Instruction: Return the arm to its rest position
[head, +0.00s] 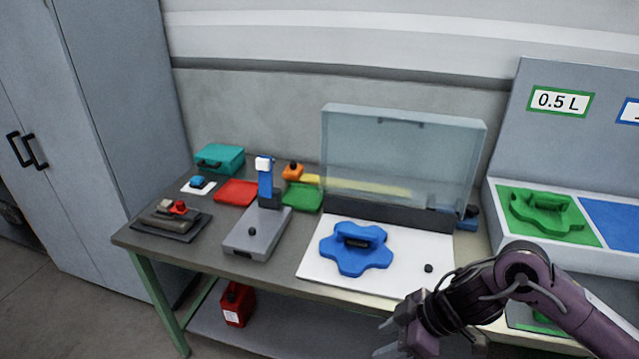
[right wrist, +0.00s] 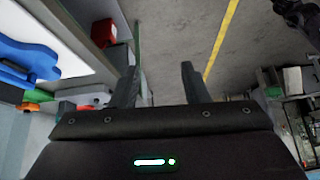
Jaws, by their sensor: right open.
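My right arm comes in from the lower right of the head view. My right gripper (head: 392,339) is in front of the table's front edge, below and right of the blue reel. In the right wrist view the two fingers of my right gripper (right wrist: 160,88) are spread apart with nothing between them, over the floor. My left gripper does not show in the head view.
A red can (head: 236,303) is on the lower shelf.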

